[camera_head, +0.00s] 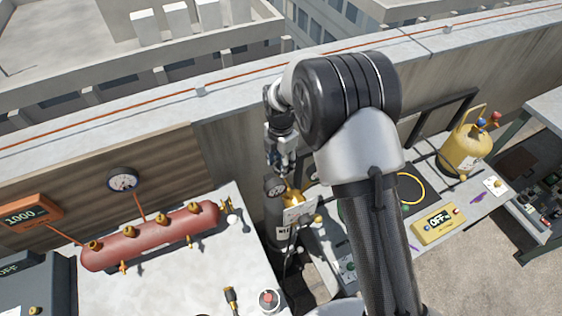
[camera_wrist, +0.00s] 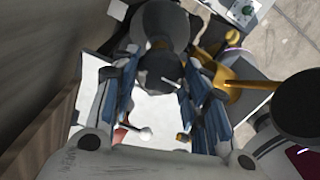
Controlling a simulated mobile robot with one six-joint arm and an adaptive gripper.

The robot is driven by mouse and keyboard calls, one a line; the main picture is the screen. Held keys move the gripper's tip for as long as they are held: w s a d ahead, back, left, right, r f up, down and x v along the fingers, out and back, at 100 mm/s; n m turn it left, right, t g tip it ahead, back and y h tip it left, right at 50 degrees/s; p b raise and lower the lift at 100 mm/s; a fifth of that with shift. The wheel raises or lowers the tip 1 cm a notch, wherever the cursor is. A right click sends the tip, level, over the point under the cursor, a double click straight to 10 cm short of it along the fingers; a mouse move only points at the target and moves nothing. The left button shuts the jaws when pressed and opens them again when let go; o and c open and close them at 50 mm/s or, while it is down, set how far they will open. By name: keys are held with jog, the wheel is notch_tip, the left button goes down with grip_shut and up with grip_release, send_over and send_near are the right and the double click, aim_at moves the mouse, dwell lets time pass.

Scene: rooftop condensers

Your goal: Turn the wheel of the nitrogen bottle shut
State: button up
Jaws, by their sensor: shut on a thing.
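The nitrogen bottle (camera_head: 274,212) is a dark upright cylinder with a white label, standing behind the arm in the head view. A brass valve body with a round gauge (camera_head: 275,187) is at its top. My gripper (camera_head: 282,160) points down over the bottle top. In the wrist view, my gripper (camera_wrist: 160,66) has its blue fingers on both sides of a dark rounded part, which looks like the wheel (camera_wrist: 158,58), and is shut on it. The brass fitting (camera_wrist: 228,78) sticks out to the right. In the head view the wheel is mostly hidden by the fingers.
A white bench (camera_head: 150,285) with a red tank (camera_head: 150,238) is at left. A lower bench with a yellow OFF box (camera_head: 438,226) and a yellow cylinder (camera_head: 464,150) is at right. A parapet wall (camera_head: 240,140) stands close behind the gripper.

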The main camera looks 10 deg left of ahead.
jog(key=c, duration=0.4)
